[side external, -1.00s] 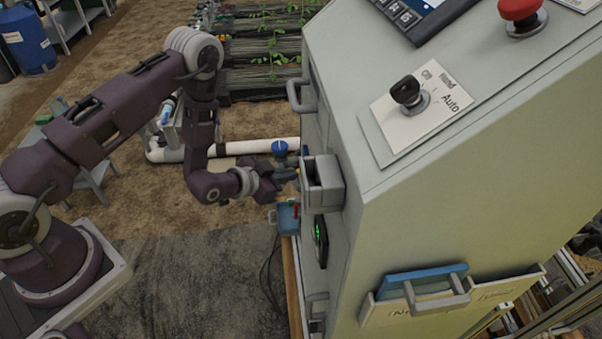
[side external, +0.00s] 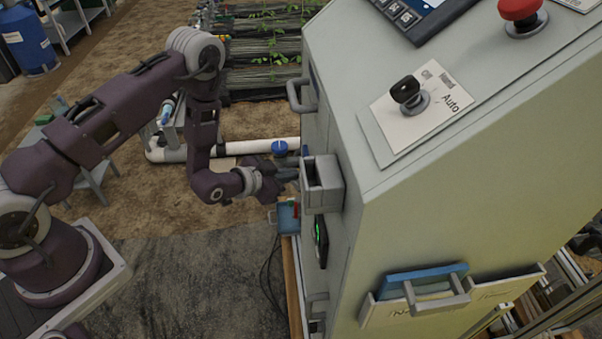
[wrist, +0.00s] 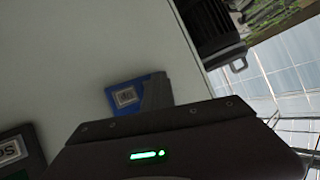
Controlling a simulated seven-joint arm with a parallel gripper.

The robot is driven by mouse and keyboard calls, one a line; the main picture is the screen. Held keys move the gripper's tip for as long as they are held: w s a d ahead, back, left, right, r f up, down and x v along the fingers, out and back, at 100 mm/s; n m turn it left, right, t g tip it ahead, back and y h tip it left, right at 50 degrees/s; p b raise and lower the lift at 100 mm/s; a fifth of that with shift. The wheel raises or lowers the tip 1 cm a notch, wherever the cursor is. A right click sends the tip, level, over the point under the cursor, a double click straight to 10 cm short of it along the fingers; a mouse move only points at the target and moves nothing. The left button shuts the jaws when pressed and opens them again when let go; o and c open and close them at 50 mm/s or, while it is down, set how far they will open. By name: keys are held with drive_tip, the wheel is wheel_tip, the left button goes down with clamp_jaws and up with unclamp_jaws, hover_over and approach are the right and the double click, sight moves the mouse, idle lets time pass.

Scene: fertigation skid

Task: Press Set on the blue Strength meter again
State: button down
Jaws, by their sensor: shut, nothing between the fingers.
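A blue unit (wrist: 138,94) with a small pale label shows on the pale cabinet face in the wrist view, partly covered by my gripper's body. It may be the blue Strength meter; its name and Set button are not readable. In the side view a thin blue edge (side external: 305,150) shows above a grey open holder (side external: 322,184) on the cabinet. My gripper (side external: 289,174) is shut and empty, close to the cabinet face beside this holder. Its fingertips are partly hidden there, and contact cannot be told. They do not show in the wrist view.
A blue box (side external: 288,216) with a red part is below my gripper. A green-lit display (side external: 320,241) is lower on the cabinet (side external: 480,190). A grey handle (side external: 300,95) sticks out above. A dark labelled unit (wrist: 14,152) is at the wrist view's lower left.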

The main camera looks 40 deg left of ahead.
drive_tip(key=shift+a, duration=0.1)
drive_tip(key=shift+s+a, duration=0.45)
drive_tip(key=shift+s, duration=0.05)
drive_tip(key=s+a, duration=0.3)
drive_tip(key=shift+s+a, duration=0.25)
drive_tip(key=shift+s, duration=0.05)
idle(0.5)
